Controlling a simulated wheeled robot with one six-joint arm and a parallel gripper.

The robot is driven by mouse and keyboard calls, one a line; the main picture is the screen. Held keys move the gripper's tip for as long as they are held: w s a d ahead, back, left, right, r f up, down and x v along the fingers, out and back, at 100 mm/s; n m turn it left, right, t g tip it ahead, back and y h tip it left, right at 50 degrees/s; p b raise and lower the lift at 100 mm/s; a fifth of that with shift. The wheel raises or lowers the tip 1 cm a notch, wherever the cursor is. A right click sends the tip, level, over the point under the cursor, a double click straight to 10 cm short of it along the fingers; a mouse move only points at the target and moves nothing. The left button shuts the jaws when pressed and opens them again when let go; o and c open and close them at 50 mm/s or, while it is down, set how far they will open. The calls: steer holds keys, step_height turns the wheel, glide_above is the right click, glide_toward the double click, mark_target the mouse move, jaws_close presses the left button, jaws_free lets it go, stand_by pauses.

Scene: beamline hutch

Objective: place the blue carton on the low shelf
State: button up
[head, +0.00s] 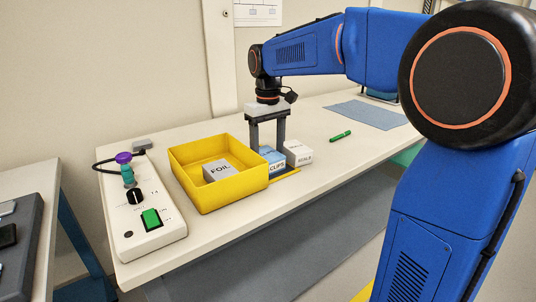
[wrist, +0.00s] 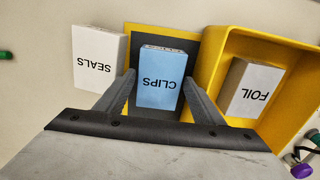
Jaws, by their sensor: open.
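The blue carton (head: 272,160), labelled CLIPS, stands on a dark pad with a yellow edge (head: 288,174) on the bench. It also shows in the wrist view (wrist: 162,80). My gripper (head: 267,146) is above the carton, pointing down. In the wrist view its open fingers (wrist: 159,84) lie on either side of the carton; I cannot tell whether they touch it. A low grey shelf (head: 300,232) runs under the bench, and its visible part is bare.
A white SEALS carton (head: 299,152) stands close beside the blue one. A yellow bin (head: 212,200) holding a FOIL carton (head: 217,171) is on the other side. A control box (head: 143,215), green marker (head: 341,135) and blue-grey mat (head: 367,113) are on the bench (head: 235,228).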

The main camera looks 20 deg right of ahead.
step_height(320, 180, up, 10)
stand_by(0.4)
steer(key=s+d+f+m+t, duration=0.1)
steer(key=s+d+f, duration=0.1)
steer(key=s+f, duration=0.4)
steer(key=s+d+f+m+t, duration=0.1)
steer(key=s+f, duration=0.6)
steer(key=s, duration=0.7)
steer(key=s+d+f+m+t, duration=0.1)
steer(key=s+d+f+t, duration=0.1)
steer(key=s+f, duration=0.5)
steer(key=s+d, duration=0.1)
steer(key=s, duration=0.1)
steer(key=shift+s+t, duration=0.3)
steer(key=shift+s, duration=0.1)
steer(key=o, duration=0.5)
steer(key=shift+s+f+m, duration=0.2)
steer(key=shift+f+m, duration=0.1)
steer(key=o, duration=0.5)
steer(key=shift+f, duration=0.1)
step_height(320, 180, up, 23)
steer(key=n+g+h, duration=0.3)
steer(key=n+h, duration=0.3)
steer(key=n, duration=1.6)
glide_above(268, 154)
steer(key=s+a, duration=0.2)
steer(key=a, duration=0.6)
steer(key=x, duration=1.7)
steer(key=shift+w+a+f, duration=0.1)
steer(key=shift+w+a, duration=0.15)
